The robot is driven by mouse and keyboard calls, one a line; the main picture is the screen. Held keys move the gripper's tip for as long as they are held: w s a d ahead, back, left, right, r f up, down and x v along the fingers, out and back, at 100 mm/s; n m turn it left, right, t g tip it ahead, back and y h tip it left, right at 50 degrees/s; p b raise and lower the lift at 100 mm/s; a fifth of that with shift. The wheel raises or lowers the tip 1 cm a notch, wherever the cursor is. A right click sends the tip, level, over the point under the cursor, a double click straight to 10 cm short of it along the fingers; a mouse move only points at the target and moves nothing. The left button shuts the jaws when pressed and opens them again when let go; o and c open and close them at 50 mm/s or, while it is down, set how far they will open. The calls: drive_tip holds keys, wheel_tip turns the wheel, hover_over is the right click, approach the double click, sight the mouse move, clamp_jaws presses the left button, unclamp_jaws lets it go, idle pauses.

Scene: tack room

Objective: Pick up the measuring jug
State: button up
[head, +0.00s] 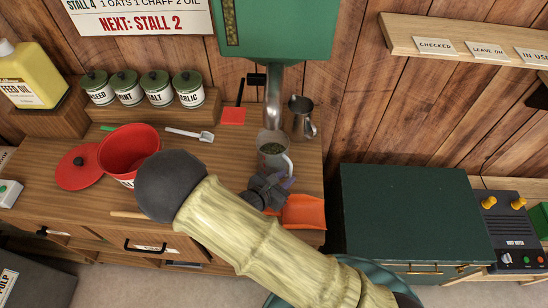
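No label shows on either to tell which is the measuring jug. My gripper (270,187) is dark grey and sits just in front of the pale jug, close to its lower front. Whether it touches the jug, and how its fingers stand, I cannot tell.
The green dispenser (275,35) hangs above the jugs. An orange scoop or tray (304,211) lies at the counter's front right. A red bucket (127,152), its lid (78,167), a white scoop (190,134) and several green-lidded tins (158,90) are to the left. A dark green chest (405,215) stands right.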

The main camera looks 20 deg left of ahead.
sight(289, 175)
drive_tip(key=shift+x, duration=1.6)
drive_tip(key=shift+r, duration=0.1)
clamp_jaws()
